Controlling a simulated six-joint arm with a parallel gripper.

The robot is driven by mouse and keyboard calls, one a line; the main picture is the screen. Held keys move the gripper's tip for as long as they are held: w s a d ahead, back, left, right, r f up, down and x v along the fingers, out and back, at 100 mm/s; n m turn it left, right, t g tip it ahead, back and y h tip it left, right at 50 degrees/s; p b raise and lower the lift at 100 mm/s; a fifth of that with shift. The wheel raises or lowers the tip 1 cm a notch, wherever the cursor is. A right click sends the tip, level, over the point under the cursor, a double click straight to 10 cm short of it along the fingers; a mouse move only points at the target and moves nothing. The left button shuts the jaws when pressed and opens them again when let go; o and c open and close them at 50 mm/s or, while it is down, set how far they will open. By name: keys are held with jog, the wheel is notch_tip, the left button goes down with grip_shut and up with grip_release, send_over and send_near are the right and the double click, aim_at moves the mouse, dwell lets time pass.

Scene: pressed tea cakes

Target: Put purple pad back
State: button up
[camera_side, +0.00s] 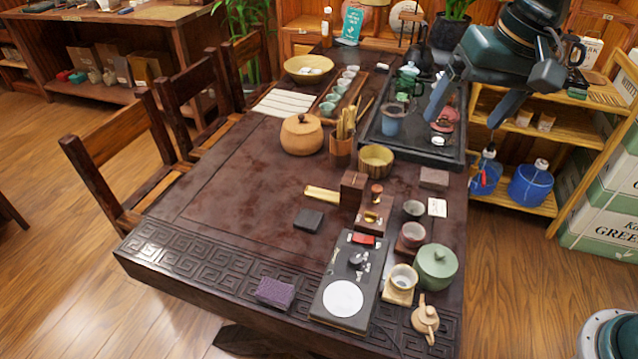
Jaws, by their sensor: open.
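The purple pad (276,292) lies flat on the carved front border of the dark wooden table, near the front edge. It is left of a long dark board (326,297) that carries a white disc (343,298) and small metal parts. My gripper (463,115) is at the upper right, above the tea tray at the table's back right. Its two fingers are spread apart with nothing between them. It is far from the purple pad. A dark square block (309,219) lies on the table behind the pad.
Right of the board stand a green lidded jar (437,266), a small cup on a stand (402,280) and a small beige teapot (425,318). A round wooden canister (301,134) and a tool holder (341,150) stand further back. The table's left middle (232,190) is clear.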

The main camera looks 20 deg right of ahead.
jog(key=s+d+n+t, duration=0.1)
jog(key=s+d+n, duration=0.1)
jog(key=s+d, duration=0.4)
jog(key=s+d+f+n+t+h, duration=0.1)
jog(key=s+d, duration=0.4)
jog(key=s, duration=0.6)
jog(key=shift+s+d+f+n+t, duration=0.15)
jog(key=shift+d+f+n+t, duration=0.15)
jog(key=shift+d+n, duration=0.1)
jog(key=shift+c, duration=0.2)
